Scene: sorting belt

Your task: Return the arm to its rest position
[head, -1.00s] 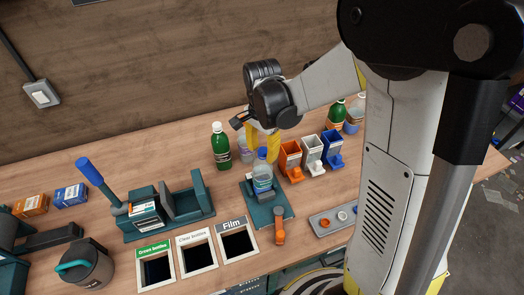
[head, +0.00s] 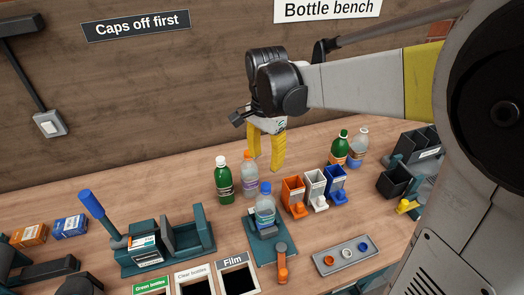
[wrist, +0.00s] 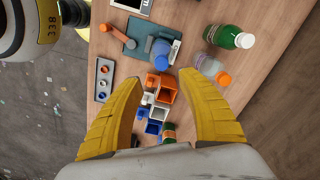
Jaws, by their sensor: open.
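My gripper (head: 265,149) is raised above the bench in the head view, its two yellow fingers pointing down and apart, with nothing between them. In the wrist view my gripper (wrist: 162,82) also shows open and empty. Below it, a clear bottle with a blue cap (head: 265,208) stands upright on a teal fixture (head: 262,248) with an orange-handled lever. A green bottle with a white cap (head: 223,181) and a clear bottle with an orange cap (head: 250,177) stand just behind.
Orange, white and blue bins (head: 314,190) stand right of the fixture. A grey cap tray (head: 345,256) lies in front. Another green bottle (head: 339,147) and a clear one stand behind. A teal device with a blue-handled lever (head: 150,245) is at left. The wall (head: 180,90) is behind.

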